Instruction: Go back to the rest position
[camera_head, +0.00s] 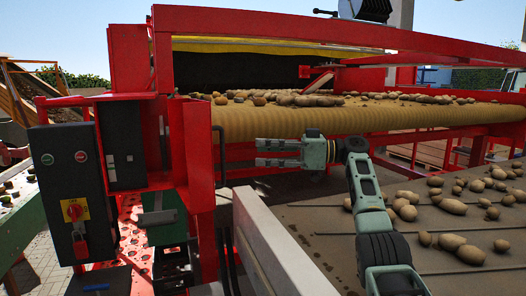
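My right gripper (258,154) is in the middle of the camera_head view, at the end of my grey-green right arm. Its two fingers point left and lie parallel, with a visible gap between them and nothing held. It is in front of the tan roller edge of the upper belt (300,121), above the lower dark belt. I cannot make out my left gripper in this view.
Potatoes (453,206) lie scattered on the lower dark belt (330,250) at right, beside and beyond my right arm. More lie on the upper belt. A red machine frame (198,150) and black control box (72,190) stand left. A pale side wall (265,245) edges the lower belt.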

